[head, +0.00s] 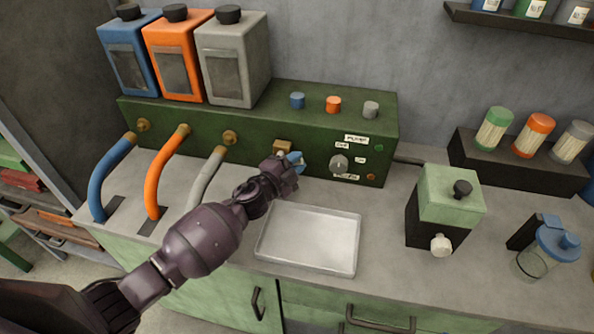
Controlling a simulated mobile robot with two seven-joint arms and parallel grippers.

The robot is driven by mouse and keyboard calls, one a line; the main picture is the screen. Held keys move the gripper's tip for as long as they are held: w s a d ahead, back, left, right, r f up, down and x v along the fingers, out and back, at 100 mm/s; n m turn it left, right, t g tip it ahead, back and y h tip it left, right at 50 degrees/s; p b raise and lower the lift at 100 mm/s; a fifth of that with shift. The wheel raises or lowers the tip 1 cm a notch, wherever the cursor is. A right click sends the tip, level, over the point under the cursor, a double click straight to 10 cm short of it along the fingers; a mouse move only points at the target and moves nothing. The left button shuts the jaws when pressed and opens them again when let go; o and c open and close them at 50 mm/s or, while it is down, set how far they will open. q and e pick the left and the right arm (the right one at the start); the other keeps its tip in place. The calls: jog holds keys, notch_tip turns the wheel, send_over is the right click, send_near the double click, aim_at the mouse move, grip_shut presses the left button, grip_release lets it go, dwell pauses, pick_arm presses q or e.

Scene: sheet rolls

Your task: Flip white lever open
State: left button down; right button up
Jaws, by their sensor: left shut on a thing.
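A green machine (225,130) stands at the back of the counter, with a brass fitting (283,147) low on its front. A small light-blue piece (298,158), which looks like a lever, shows just below and right of the fitting. My left gripper (287,172) is at this piece, shut on it as far as I can see. The fingers hide most of it, so its angle is unclear. I see no plainly white lever there. My right gripper is out of view.
A metal tray (309,238) lies below my gripper. Blue (107,180), orange (158,175) and grey (206,176) hoses curve down at the left. A grey knob (339,163) is right of the fitting. A green-topped box (446,205) and a blue-lidded jar (550,252) stand at the right.

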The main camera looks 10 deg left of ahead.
pick_arm(q)
jog(key=shift+a+r+n+b, duration=0.25)
jog(key=shift+n+b, duration=0.25)
jog(key=shift+n, duration=0.4)
jog(key=shift+r+n+t, duration=0.3)
jog(key=shift+n+t, duration=0.1)
jog(key=shift+t, duration=0.1)
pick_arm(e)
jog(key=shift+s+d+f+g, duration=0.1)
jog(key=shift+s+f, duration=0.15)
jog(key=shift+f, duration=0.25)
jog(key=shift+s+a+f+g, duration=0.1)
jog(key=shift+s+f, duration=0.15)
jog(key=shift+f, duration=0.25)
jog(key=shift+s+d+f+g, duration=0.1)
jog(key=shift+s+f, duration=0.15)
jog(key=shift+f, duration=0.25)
pick_arm(q)
jog(key=shift+a, duration=0.1)
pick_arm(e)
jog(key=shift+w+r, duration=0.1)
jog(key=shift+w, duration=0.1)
pick_arm(q)
jog(key=c, duration=1.4)
grip_release()
jog(key=o, duration=0.3)
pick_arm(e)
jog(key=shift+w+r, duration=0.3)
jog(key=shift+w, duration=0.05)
